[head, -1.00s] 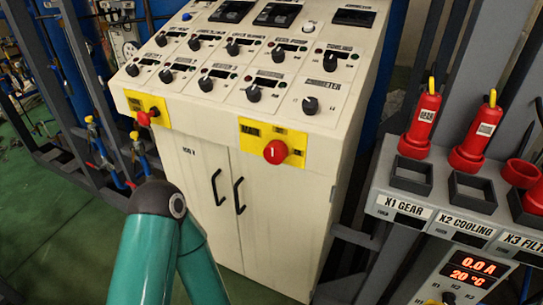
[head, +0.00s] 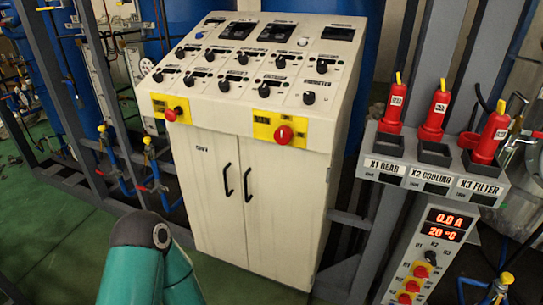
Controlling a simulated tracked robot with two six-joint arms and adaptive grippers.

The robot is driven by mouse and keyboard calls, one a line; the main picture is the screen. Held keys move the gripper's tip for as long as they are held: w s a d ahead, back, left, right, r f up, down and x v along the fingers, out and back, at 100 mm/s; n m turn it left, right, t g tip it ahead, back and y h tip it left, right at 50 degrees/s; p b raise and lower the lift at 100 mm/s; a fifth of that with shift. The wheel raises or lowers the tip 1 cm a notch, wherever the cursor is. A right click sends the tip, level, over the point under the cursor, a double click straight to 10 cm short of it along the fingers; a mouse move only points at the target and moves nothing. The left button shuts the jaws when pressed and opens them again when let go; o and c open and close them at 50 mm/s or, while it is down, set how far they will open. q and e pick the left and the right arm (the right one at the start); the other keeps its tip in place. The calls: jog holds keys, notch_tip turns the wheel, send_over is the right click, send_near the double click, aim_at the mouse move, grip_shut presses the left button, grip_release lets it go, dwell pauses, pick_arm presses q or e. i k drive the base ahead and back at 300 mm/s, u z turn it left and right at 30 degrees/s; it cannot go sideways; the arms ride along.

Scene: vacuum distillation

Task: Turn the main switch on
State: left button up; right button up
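A cream control cabinet (head: 285,200) stands ahead of me. Its front edge carries two yellow plates with red parts. The right one is a large round red knob (head: 284,135) with a small pale mark. The left one is a smaller red knob or button (head: 170,114). Neither gripper is in view. Part of my own teal arm shows at the lower left, in front of and below the cabinet, touching nothing visible.
Several black knobs and dark displays cover the sloped panel (head: 240,95). At right, a grey rack (head: 425,168) holds red plugs, above a panel with a lit display (head: 448,226) and red switches on yellow plates (head: 420,271). Grey frame posts flank the cabinet. Green floor (head: 65,245) is clear at left.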

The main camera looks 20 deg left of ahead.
aim_at(283, 135)
jog(key=u, duration=0.15)
jog(key=k, duration=0.35)
jog(key=u, duration=0.95)
jog(key=i, duration=0.45)
jog(key=u, duration=0.65)
jog(key=i, duration=0.85)
jog(key=z, duration=2.05)
jog(key=i, duration=0.5)
jog(key=u, duration=0.4)
jog(key=k, duration=0.15)
jog(key=z, duration=0.35)
